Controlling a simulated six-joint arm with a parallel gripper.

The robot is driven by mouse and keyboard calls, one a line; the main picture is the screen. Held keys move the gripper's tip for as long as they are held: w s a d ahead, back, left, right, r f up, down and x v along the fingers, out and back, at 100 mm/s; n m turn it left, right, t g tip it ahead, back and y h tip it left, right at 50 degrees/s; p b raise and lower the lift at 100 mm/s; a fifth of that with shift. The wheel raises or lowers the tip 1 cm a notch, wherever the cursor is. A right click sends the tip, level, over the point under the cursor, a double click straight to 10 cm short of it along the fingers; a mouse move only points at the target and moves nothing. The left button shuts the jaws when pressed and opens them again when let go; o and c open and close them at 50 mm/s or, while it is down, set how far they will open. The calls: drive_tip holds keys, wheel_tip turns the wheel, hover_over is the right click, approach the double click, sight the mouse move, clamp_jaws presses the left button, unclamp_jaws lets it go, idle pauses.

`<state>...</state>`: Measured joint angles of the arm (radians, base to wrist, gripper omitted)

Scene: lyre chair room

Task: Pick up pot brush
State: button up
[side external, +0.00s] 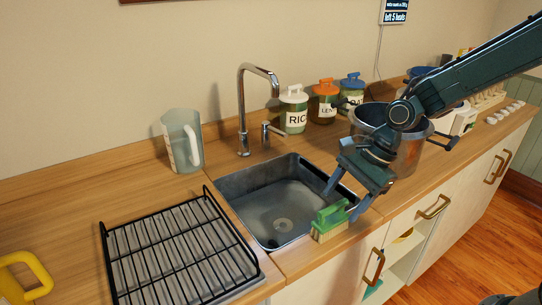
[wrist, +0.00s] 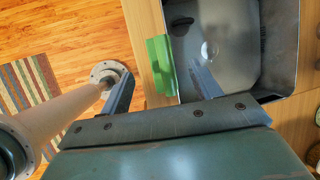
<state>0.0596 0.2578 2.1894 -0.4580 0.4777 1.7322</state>
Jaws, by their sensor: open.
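The pot brush (side external: 329,223) has a green handle and top with pale bristles. It stands bristles down on the wooden counter at the front rim of the sink. In the wrist view its green top (wrist: 160,66) appears between and beyond my fingers, nearer the top of the picture. My gripper (side external: 342,205) is open, angled down above the brush, with a finger toward either side. In the wrist view my gripper (wrist: 163,76) holds nothing between its fingers. I cannot tell how far the fingertips are above the brush.
The sink (side external: 264,218) lies beside the brush, with a faucet (side external: 242,105) behind. A black dish rack (side external: 178,250) stands at left, a large pot (side external: 412,150) at right. Lidded jars (side external: 293,110) and a clear jug (side external: 181,141) stand at the back. The counter's front edge is close.

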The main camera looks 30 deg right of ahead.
sight(336, 208)
drive_tip(key=shift+w+a+f, duration=0.1)
drive_tip(key=shift+a+f, duration=0.1)
drive_tip(key=shift+f, duration=0.25)
drive_tip(key=shift+f, duration=0.1)
drive_tip(key=shift+x, duration=2.5)
drive_tip(key=c, duration=1.1)
drive_tip(key=shift+c, duration=0.5)
drive_tip(key=shift+w, duration=0.1)
wheel_tip(336, 208, up, 20)
